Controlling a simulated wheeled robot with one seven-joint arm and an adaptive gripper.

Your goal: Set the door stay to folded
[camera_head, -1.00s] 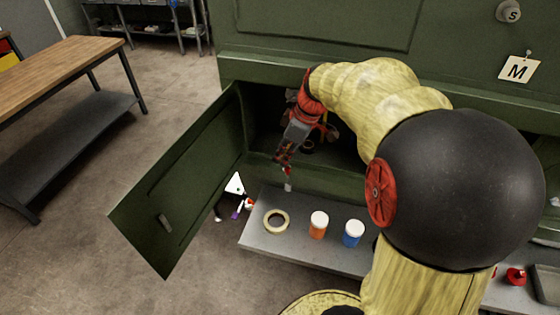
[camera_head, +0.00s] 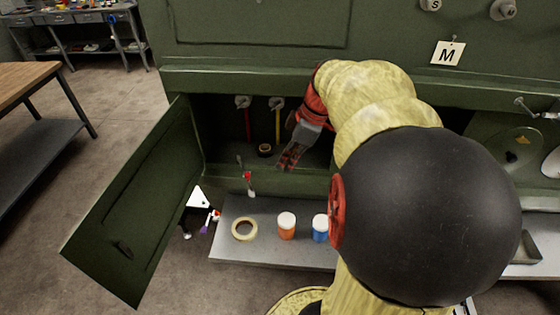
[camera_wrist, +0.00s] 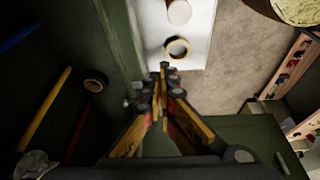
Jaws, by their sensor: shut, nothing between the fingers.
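The green cabinet door (camera_head: 130,215) hangs open to the left of a dark compartment; it also shows low in the wrist view (camera_wrist: 235,132). A small fitting with red and pale parts (camera_head: 249,184) sits at the compartment's lower front edge near the hinge side. It may be the door stay; its position is too small to tell. My gripper (camera_head: 285,167) is inside the compartment opening, right of this fitting and apart from it. In the wrist view, my gripper (camera_wrist: 163,72) is shut and empty, its fingertips beside the sill.
A grey shelf (camera_head: 225,250) below the opening holds a tape roll (camera_head: 245,229), an orange jar (camera_head: 286,229) and a blue jar (camera_head: 320,229). Inside are a dark roll (camera_head: 265,150), a red rod (camera_head: 248,125) and a yellow rod (camera_head: 277,125). A wooden table (camera_head: 25,80) stands left.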

